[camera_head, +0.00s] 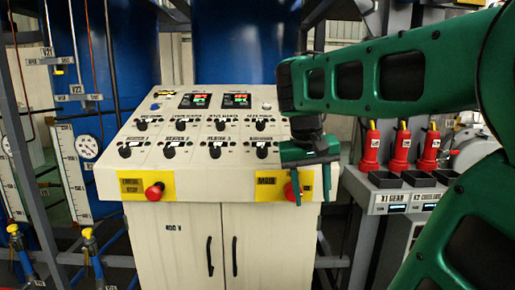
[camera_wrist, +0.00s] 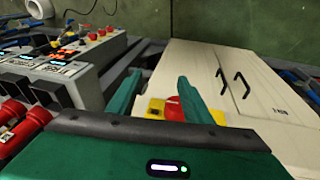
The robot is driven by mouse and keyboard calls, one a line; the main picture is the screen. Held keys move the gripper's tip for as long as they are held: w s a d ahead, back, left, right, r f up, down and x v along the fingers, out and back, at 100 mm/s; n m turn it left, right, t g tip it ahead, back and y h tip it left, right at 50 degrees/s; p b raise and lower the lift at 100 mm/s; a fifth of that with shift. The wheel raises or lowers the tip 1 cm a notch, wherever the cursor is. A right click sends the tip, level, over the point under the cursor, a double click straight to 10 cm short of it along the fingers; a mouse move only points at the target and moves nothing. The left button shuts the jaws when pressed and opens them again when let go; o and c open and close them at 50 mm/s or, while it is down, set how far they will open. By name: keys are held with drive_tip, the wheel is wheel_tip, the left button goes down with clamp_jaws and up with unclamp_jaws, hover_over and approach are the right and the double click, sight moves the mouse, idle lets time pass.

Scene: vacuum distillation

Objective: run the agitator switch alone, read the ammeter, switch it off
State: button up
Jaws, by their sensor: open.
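The sloped control panel (camera_head: 200,135) carries two rows of black rotary switches with small labels. I cannot read surely which is the agitator switch. Two digital displays, left (camera_head: 195,100) and right (camera_head: 236,100), show red and green figures too small to read; I cannot tell whether either is the ammeter. My gripper (camera_head: 312,198) hangs at the panel's front right corner, open and empty. It is beside the red knob (camera_head: 292,190) on the yellow MAIN plate (camera_head: 266,188). In the wrist view, a red knob (camera_wrist: 173,106) on yellow shows between my open fingers (camera_wrist: 159,78).
A red emergency stop (camera_head: 154,190) is at the cabinet's front left. Red bottle-like units (camera_head: 402,147) stand on a grey rack at right. Pipes and a gauge board (camera_head: 75,175) are at left. Cabinet doors (camera_head: 195,250) with black handles are shut.

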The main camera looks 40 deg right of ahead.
drive_tip(key=w+r, duration=0.7)
drive_tip(key=r, duration=0.2)
drive_tip(key=m+t, duration=0.2)
drive_tip(key=t, duration=0.1)
approach(261, 148)
drive_tip(key=x, duration=0.8)
drive_tip(key=shift+d+f, duration=0.1)
drive_tip(key=shift+f, duration=0.25)
drive_tip(key=c, duration=1.1)
